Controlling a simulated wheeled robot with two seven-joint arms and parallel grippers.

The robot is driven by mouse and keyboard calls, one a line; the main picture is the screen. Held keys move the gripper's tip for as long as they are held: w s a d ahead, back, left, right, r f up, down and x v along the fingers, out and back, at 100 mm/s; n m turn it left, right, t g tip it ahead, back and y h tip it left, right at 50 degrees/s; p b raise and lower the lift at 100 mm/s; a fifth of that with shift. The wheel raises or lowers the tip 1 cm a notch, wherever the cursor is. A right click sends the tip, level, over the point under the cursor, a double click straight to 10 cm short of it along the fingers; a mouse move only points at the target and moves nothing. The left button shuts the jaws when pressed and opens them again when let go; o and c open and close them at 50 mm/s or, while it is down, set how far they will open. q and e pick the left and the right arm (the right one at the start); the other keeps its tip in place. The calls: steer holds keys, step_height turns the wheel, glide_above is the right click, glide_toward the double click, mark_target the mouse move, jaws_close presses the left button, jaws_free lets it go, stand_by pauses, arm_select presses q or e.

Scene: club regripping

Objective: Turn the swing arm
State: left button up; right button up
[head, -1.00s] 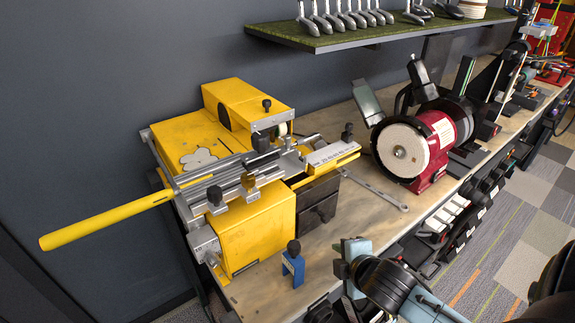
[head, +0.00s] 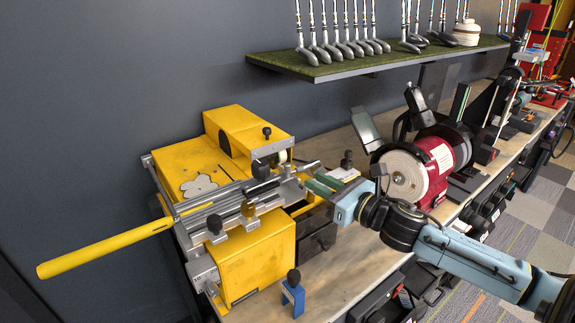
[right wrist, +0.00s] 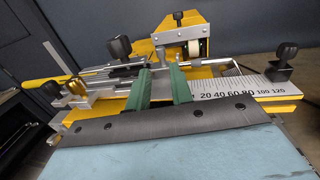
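The yellow machine (head: 262,250) stands on the bench, with metal rails on top and a long yellow bar (head: 105,251) pointing left. A yellow arm with a silver number scale (right wrist: 240,86) and a black knob (right wrist: 280,64) sticks out from its right side. In the head view this scaled arm (head: 343,173) is partly hidden behind my right gripper. I cannot tell which part is the swing arm. My right gripper (head: 314,181) has green fingers, spread apart at the inner end of the scaled arm. The gap between the fingers (right wrist: 160,77) shows no held object. My left gripper is not in view.
A red bench grinder (head: 436,165) stands just behind and right of my right gripper. A small blue clamp (head: 293,296) with a black knob sits at the bench's front. A shelf (head: 380,60) with golf clubs hangs above. The bench front (head: 345,280) has some free room.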

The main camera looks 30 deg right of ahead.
mark_target(290, 168)
steer(key=p+x, duration=0.2)
steer(key=x, duration=0.8)
steer(key=shift+w, duration=0.25)
jaws_close()
